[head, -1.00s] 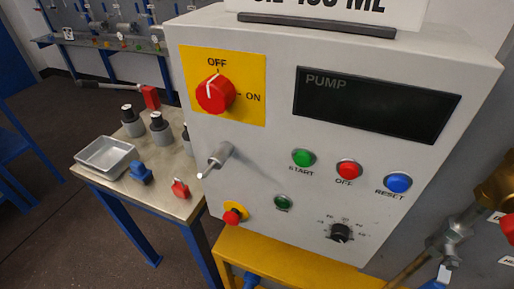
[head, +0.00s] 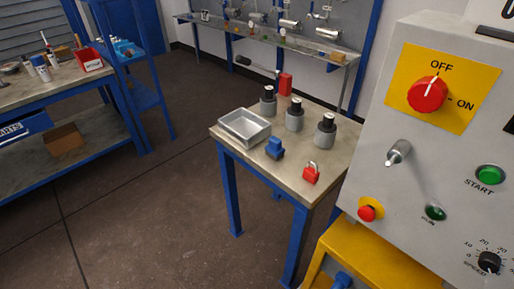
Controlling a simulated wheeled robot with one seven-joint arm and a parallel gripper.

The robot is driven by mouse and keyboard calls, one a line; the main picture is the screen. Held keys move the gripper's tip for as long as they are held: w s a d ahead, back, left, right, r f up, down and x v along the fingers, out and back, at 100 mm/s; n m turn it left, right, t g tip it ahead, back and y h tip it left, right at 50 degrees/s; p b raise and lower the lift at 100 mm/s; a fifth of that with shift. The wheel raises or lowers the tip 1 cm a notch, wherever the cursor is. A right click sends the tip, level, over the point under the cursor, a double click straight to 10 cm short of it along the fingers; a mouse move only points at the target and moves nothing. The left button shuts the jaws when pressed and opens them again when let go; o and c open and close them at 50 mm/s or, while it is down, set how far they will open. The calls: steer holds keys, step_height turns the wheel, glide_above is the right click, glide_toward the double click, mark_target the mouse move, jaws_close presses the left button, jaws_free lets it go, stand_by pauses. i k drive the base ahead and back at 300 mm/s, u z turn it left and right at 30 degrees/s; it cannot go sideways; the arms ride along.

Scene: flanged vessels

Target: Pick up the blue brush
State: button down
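I cannot make out a blue brush for certain. A small blue object (head: 275,148) sits on the small metal-topped table (head: 225,133), between a grey tray and a red padlock; its shape looks blocky rather than brush-like. Other small blue items (head: 124,47) lie on the blue shelf rack at the upper left, too small to identify. My gripper is not in view.
The small table also holds a grey tray (head: 244,126), a red padlock (head: 311,173) and several dark-topped grey cylinders (head: 295,116). A pump control panel (head: 440,150) stands at the right. A workbench (head: 60,85) with a red bin (head: 88,61) is left. Open floor (head: 150,210) lies between.

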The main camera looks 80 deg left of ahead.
mark_target(274, 150)
steer(key=u, duration=3.55)
steer(key=k, duration=1.05)
steer(key=z, duration=0.95)
steer(key=i, duration=1)
